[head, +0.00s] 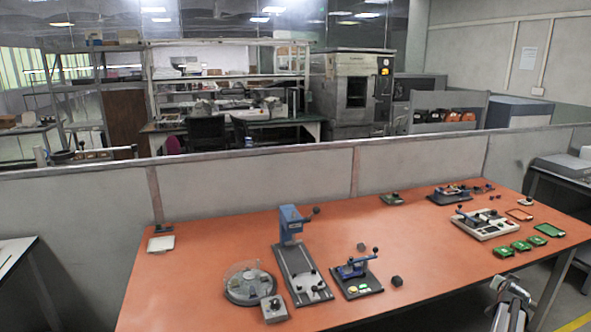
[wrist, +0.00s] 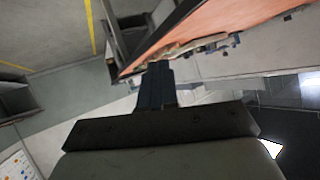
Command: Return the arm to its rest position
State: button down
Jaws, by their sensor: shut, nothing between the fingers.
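My gripper (wrist: 158,66) shows in the wrist view as two dark fingers pressed together, shut and empty. Behind them is a wide dark bar across the bottom of the view. The fingers point toward the orange tabletop (wrist: 200,30), which is tilted in this view, and they appear apart from it. In the head view a grey and white part of my arm shows at the lower right, by the front edge of the orange table (head: 430,255). The fingers cannot be made out there.
On the table stand a blue lever press (head: 291,226), a round clear-covered device (head: 250,283), a small blue clamp fixture (head: 354,268), a grey fixture board (head: 487,224) and several green trays (head: 521,246). A low grey partition (head: 255,182) runs behind.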

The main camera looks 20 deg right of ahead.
jog(key=w+a+f+n+g+y, duration=0.1)
jog(key=w+a+f+n+y, duration=0.15)
jog(key=a+f, duration=0.7)
jog(key=w+a+f+n+g+y, duration=0.1)
jog(key=w+a+f+n+y, duration=0.15)
jog(key=a+f, duration=0.65)
jog(key=s+a+f+n+g+y, duration=0.1)
jog(key=s+a+f+y, duration=0.1)
jog(key=a+f, duration=0.65)
jog(key=s+a+f+n+g+y, duration=0.15)
jog(key=a+f, duration=0.25)
jog(key=a, duration=1)
jog(key=s+a+f+n+g+y, duration=0.15)
jog(key=a+f, duration=0.45)
jog(key=a, duration=0.6)
jog(key=s+a+f+n+g, duration=0.1)
jog(key=s+a+g, duration=0.3)
jog(key=s+a, duration=0.6)
jog(key=s+a+f+n+g, duration=0.2)
jog(key=s+a+g, duration=0.2)
jog(key=s+a, duration=0.6)
jog(key=s, duration=0.6)
jog(key=shift+a+f+n, duration=0.25)
jog(key=shift+f+n, duration=0.05)
jog(key=shift+n, duration=0.1)
